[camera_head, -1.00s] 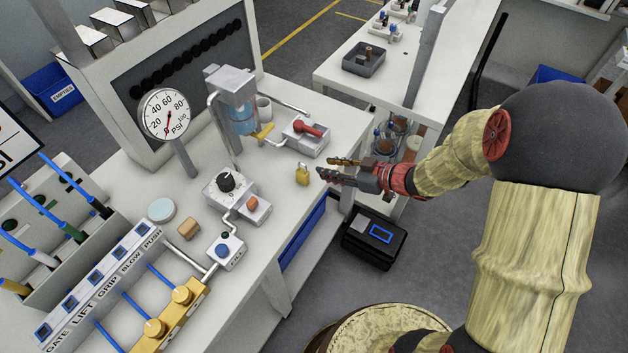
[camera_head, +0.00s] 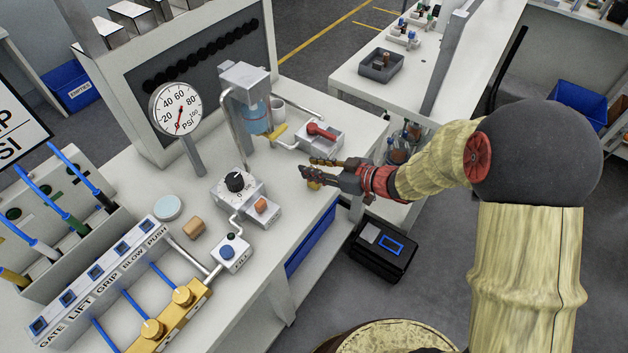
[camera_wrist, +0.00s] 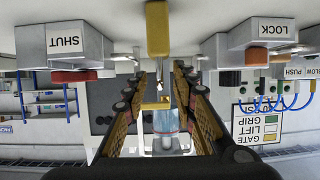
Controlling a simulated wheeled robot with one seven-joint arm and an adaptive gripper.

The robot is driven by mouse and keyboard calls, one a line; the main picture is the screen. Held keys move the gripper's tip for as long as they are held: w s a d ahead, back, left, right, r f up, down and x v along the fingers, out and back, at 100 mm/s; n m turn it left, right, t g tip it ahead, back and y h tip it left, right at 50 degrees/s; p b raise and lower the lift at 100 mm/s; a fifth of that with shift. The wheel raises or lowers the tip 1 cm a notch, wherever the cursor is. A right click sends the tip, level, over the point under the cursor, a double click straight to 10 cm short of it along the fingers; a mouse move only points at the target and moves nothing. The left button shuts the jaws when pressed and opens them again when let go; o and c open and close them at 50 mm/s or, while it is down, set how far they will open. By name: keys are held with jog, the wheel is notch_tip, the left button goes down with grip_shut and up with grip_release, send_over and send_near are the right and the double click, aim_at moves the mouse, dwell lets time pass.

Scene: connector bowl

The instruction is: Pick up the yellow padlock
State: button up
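The yellow padlock (camera_head: 314,185) stands near the front edge of the white bench. In the head view it is partly hidden by my gripper (camera_head: 308,167), whose fingers are just above and over it. In the wrist view, which looks upside down, the padlock (camera_wrist: 158,30) is at the top centre with its shackle pointing down the picture. My gripper's fingers (camera_wrist: 160,95) are spread left and right of the shackle's line, with a gap between them. I see no contact with the padlock.
A gauge (camera_head: 176,108) and a machine with a blue vessel (camera_head: 254,118) stand farther back. A black case (camera_head: 383,250) lies on the floor.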

jog(key=shift+c, duration=0.3)
grip_shut()
dwell(0.6)
